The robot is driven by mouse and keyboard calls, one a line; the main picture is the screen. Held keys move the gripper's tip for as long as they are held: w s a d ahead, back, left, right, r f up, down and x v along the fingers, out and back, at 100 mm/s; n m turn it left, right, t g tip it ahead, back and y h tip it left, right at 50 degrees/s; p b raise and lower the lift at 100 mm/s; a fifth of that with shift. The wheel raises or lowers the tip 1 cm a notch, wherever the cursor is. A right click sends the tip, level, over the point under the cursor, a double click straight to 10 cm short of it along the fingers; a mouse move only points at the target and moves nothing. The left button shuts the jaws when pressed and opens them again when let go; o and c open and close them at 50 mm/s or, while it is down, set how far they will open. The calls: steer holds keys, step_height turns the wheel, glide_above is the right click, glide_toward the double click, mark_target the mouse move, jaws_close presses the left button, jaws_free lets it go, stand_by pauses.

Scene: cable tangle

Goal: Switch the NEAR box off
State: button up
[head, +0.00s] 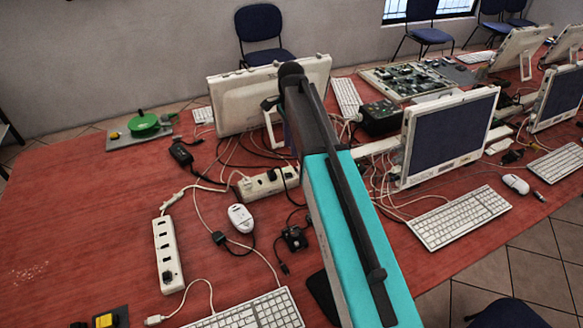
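No label marks which thing is the NEAR box. A dark block with a yellow top (104,321) is cut off by the bottom edge at the left of the head view. A grey plate with a green round part (144,123) and a small yellow piece lies at the far left of the table. A black box with small green and red parts (380,117) stands among cables behind the middle monitor. My teal and black arm crosses the middle of the view. I cannot make out its fingertips, and the arm hides part of the table.
A white power strip (167,256) lies at left front, another (268,184) behind it. Loose cables, a white mouse (240,218), keyboards (459,217) and monitors (447,138) crowd the middle and right. The red table (75,215) is mostly clear on the left.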

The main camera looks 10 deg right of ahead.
mark_target(291, 173)
steer(key=shift+f+p, duration=1.2)
steer(key=shift+f, duration=4.45)
steer(key=shift+c, duration=0.2)
